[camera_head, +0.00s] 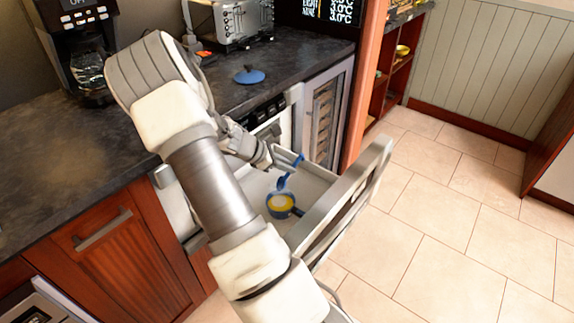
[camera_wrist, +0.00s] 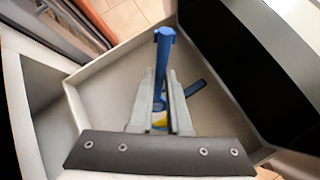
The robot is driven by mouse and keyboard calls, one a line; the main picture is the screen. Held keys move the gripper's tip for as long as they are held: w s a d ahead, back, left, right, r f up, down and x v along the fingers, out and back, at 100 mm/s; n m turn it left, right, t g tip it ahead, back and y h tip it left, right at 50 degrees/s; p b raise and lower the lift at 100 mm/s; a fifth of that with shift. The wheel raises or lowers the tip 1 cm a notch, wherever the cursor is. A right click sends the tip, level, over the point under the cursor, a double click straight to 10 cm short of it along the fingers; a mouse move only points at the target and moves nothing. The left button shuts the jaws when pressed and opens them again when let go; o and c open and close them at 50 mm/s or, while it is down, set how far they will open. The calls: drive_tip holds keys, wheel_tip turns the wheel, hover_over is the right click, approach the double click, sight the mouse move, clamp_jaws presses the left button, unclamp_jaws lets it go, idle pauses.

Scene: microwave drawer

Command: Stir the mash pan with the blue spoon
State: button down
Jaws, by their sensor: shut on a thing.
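My gripper (camera_head: 286,163) is above the open drawer (camera_head: 345,190) and shut on the blue spoon (camera_head: 285,183). In the wrist view, the blue spoon (camera_wrist: 164,45) stands between my two fingers (camera_wrist: 160,85), its handle end pointing up and away. The mash pan (camera_head: 280,212) is a small blue pan with yellow and pale contents, sitting on the drawer floor. The spoon's lower end hangs just above or at the pan's far rim; I cannot tell if it touches the mash. In the wrist view, the pan's yellow contents (camera_wrist: 159,119) are mostly hidden behind my fingers, and its blue handle (camera_wrist: 195,88) shows to the right.
The drawer's raised front panel (camera_head: 362,180) and side walls surround the pan. A blue lid (camera_head: 249,76) lies on the dark counter (camera_head: 285,62). A toaster (camera_head: 240,22) and coffee maker (camera_head: 82,40) stand behind. The tiled floor (camera_head: 450,240) at right is clear.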

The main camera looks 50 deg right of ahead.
wheel_tip(320, 180, down, 8)
drive_tip(key=b, duration=0.5)
drive_tip(key=shift+d, duration=0.15)
idle(0.6)
